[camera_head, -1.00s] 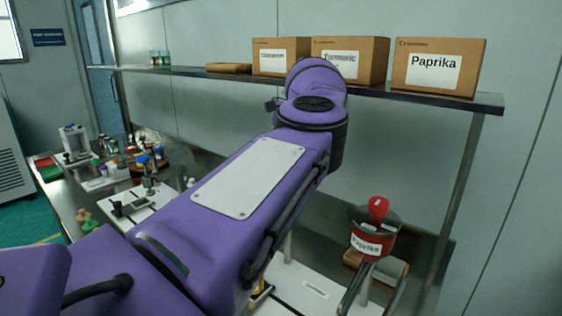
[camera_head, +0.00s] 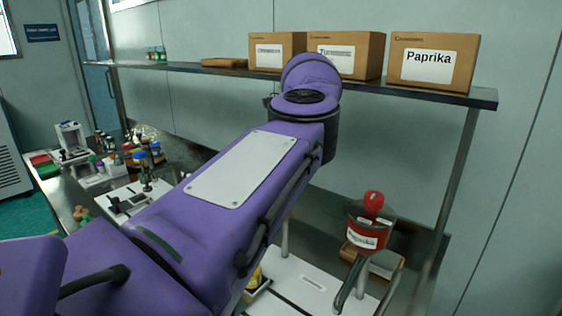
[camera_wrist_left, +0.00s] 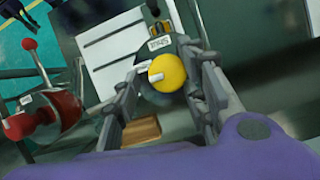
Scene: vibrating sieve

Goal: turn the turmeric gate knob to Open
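In the left wrist view, the round yellow turmeric knob (camera_wrist_left: 168,73) with a white pointer bar sits in front of a small label that is hard to read. My left gripper (camera_wrist_left: 172,66) is open, with one finger on each side of the knob. I cannot tell whether either finger touches it. In the head view my purple left arm hides the gripper and most of the turmeric unit; only a bit of yellow (camera_head: 256,278) shows below the arm. My right gripper is not in view.
A shelf (camera_head: 430,93) above holds boxes, including a Paprika box (camera_head: 432,65). A cluttered bench lies at left.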

